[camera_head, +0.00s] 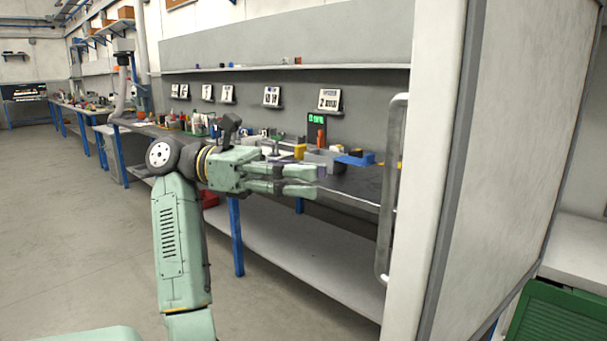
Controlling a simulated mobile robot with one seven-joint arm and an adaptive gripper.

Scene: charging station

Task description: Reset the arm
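My arm is raised in the middle of the camera_head view, with its pale green link standing upright and the wrist bent to the right. My gripper (318,181) points right, in front of the long workbench (350,186) in the picture. Its two fingers are apart, one above the other, and nothing shows between them. It appears to touch nothing, though its exact distance from the bench edge is hard to judge.
A tall white cabinet (520,130) with a long metal door handle (391,190) stands close on the right. A green crate (560,315) is at the lower right. Bottles and small tools crowd the bench. The grey floor (80,230) on the left is clear.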

